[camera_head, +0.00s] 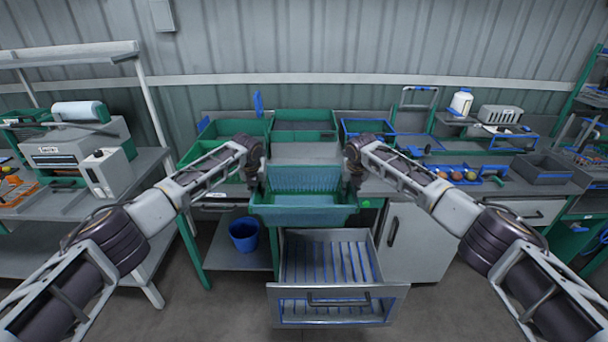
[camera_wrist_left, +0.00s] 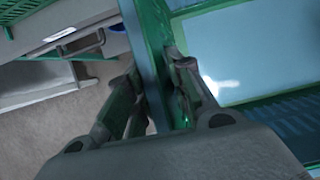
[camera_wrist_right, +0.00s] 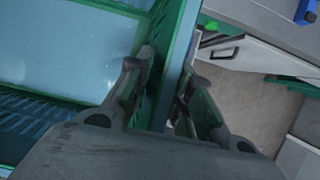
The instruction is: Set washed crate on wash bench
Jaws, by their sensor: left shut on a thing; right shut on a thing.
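The green crate (camera_head: 305,213) is held up between my two arms in the head view, above the open drawer and in front of the wash bench. It looks empty and about level. My left gripper (camera_head: 257,178) is shut on its left wall; the left wrist view shows the fingers (camera_wrist_left: 165,85) on both sides of the crate wall (camera_wrist_left: 150,45). My right gripper (camera_head: 353,180) is shut on its right wall; the right wrist view shows the fingers (camera_wrist_right: 165,85) clamped around the wall (camera_wrist_right: 178,50). The bench top (camera_head: 305,153) behind the crate shows a bare grey patch.
An open drawer (camera_head: 335,292) with a slatted bottom juts out below the crate. Green bins (camera_head: 305,132) stand at the back of the bench. A blue bucket (camera_head: 244,236) sits on the lower shelf.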

